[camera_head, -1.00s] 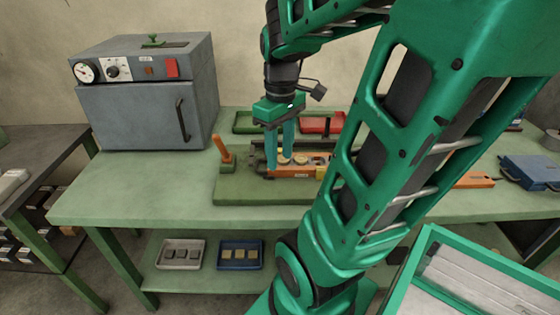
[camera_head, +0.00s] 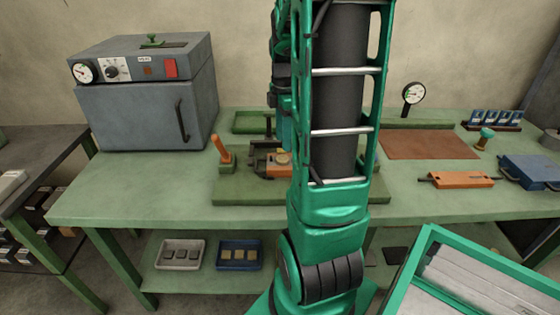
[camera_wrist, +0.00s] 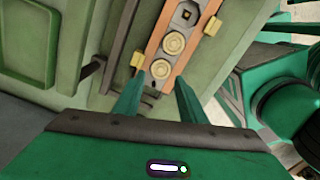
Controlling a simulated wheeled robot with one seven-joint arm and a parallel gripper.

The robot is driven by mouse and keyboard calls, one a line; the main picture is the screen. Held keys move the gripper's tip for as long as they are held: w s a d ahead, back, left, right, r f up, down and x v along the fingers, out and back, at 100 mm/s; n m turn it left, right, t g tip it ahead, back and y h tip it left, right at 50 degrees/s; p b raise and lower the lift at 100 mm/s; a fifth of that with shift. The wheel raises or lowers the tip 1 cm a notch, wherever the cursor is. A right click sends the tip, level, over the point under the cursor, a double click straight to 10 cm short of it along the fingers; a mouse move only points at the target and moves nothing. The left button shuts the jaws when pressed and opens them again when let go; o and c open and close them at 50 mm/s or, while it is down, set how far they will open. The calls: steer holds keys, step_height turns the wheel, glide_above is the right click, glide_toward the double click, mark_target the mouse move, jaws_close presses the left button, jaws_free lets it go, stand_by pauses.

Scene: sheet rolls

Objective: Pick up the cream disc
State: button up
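Two round cream discs sit in a row in an orange holder (camera_wrist: 186,20) in the wrist view. The nearer cream disc (camera_wrist: 160,69) lies ahead of the gap between my fingertips, and the farther cream disc (camera_wrist: 173,43) is beyond it. One cream disc (camera_head: 283,158) also shows in the head view, left of my arm. My gripper (camera_wrist: 161,81) is open, with a finger on each side and nothing between them. Its height over the discs is hard to tell. In the head view my arm hides most of the gripper and the holder's right part.
The holder stands on a green base (camera_head: 240,188) with an orange-handled lever (camera_head: 221,149). A grey oven (camera_head: 145,100) stands at left. A green tray (camera_head: 250,122) lies behind the base. A brown mat (camera_head: 428,146) and an orange tool (camera_head: 460,180) lie at right.

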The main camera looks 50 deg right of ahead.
mark_target(282, 159)
steer(key=shift+a+f, duration=0.15)
steer(key=shift+f, duration=1.45)
steer(key=shift+a+f, duration=0.1)
steer(key=shift+f, duration=1.5)
steer(key=c, duration=0.7)
